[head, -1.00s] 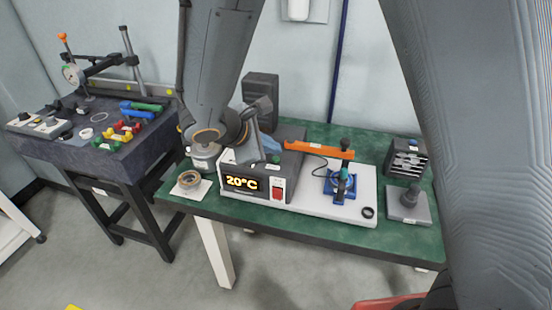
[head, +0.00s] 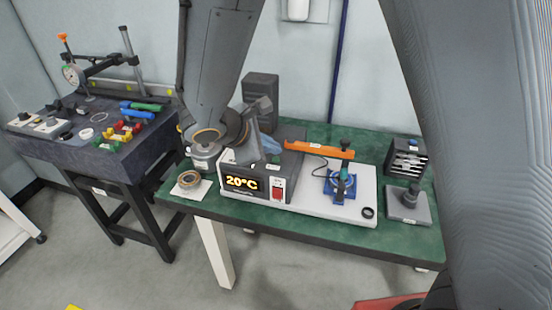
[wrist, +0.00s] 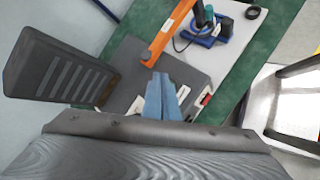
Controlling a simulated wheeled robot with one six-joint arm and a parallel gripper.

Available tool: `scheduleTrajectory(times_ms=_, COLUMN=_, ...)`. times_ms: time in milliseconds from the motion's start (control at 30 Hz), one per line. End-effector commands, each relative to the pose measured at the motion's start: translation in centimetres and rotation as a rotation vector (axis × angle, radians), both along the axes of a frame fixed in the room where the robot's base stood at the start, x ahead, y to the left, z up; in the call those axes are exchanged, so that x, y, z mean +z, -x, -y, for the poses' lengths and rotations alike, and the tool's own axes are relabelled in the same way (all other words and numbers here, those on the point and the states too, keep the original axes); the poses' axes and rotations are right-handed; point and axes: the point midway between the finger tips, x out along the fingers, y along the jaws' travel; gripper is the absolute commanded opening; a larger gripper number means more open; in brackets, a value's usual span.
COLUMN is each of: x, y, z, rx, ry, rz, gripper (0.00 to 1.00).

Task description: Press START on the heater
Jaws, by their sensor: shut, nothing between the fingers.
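The heater (head: 228,183) is a box on the green bench with a lit display reading 20°C. A red rocker switch (head: 278,193) sits on its front, right of the display. The red switch (wrist: 206,99) shows right of the fingers. I cannot tell whether the fingertips touch the heater.
A dark ribbed box (wrist: 55,75) stands behind. A grey plate with a post (head: 408,210) is at right.

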Motion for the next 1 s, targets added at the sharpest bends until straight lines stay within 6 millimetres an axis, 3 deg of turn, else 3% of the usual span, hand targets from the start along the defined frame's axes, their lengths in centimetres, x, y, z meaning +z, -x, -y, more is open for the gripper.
scheduleTrajectory(times_ms=1000, x=-0.89, y=-0.01, z=0.00, rx=0.000, ry=0.000, rz=0.000, gripper=0.00)
